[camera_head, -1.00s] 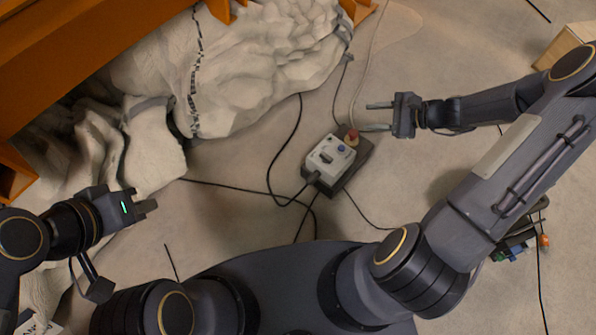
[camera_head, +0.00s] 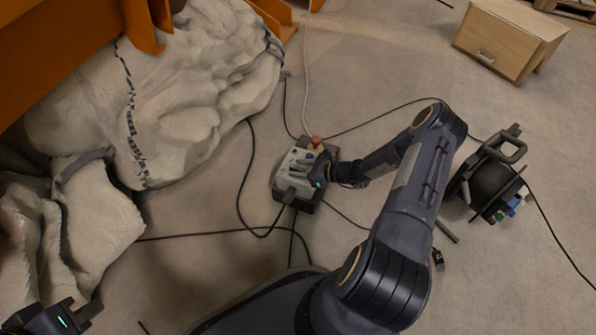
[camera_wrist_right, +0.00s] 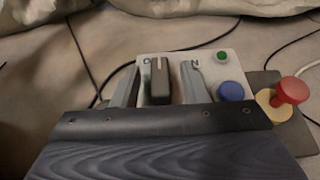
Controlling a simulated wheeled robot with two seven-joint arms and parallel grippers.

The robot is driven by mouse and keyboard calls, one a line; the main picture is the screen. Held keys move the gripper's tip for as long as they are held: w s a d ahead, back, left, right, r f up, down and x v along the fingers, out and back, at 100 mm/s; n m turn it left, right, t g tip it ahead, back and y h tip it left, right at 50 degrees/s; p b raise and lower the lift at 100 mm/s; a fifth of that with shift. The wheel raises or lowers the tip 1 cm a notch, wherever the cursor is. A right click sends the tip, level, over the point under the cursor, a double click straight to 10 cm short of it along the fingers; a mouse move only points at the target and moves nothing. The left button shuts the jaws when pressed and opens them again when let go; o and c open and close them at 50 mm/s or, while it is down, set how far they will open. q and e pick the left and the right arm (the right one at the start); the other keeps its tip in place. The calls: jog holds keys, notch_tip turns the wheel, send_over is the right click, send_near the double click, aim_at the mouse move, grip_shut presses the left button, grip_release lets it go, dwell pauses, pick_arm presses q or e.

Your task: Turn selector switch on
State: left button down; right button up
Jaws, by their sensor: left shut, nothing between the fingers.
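The grey control box (camera_head: 286,181) sits on a dark base on the floor. My right gripper (camera_wrist_right: 158,86) is open, with one finger on each side of the switch and small gaps showing. In the head view my right gripper (camera_head: 308,172) is over the box and hides part of its top. My left gripper (camera_head: 88,308) is shut and empty at the lower left, far from the box.
A red mushroom button (camera_wrist_right: 292,90), a blue button (camera_wrist_right: 231,91) and a green button (camera_wrist_right: 222,55) are right of the switch. Cables cross the floor.

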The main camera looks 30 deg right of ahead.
jog(key=shift+w+a+f, duration=0.15)
jog(key=shift+w+a, duration=0.05)
jog(key=shift+w, duration=0.1)
grip_shut()
jog(key=shift+r+m+h+p, duration=0.2)
jog(key=shift+m+h+p, duration=0.1)
jog(key=shift+p, duration=0.45)
jog(key=m+h+p, duration=0.2)
jog(key=h+p, duration=0.1)
jog(key=p, duration=0.2)
jog(key=m+t+h+p, duration=0.1)
jog(key=m+h+p, duration=0.2)
jog(key=p, duration=0.2)
jog(key=m+t+h+p, duration=0.1)
jog(key=m+h+p, duration=0.2)
jog(key=p, duration=0.3)
jog(key=shift+s+a+r, duration=0.1)
jog(key=shift+a, duration=0.3)
jog(key=shift+f+m+g+h+p, duration=0.15)
jog(key=shift+m+h+p, duration=0.5)
jog(key=shift+m+h, duration=0.2)
jog(key=shift+f+m+g+h+p, duration=0.1)
jog(key=shift+m+g+h+p, duration=0.05)
jog(key=shift+m+h+p, duration=0.7)
jog(key=shift+d+h, duration=0.15)
jog(key=shift+h, duration=0.15)
grip_release()
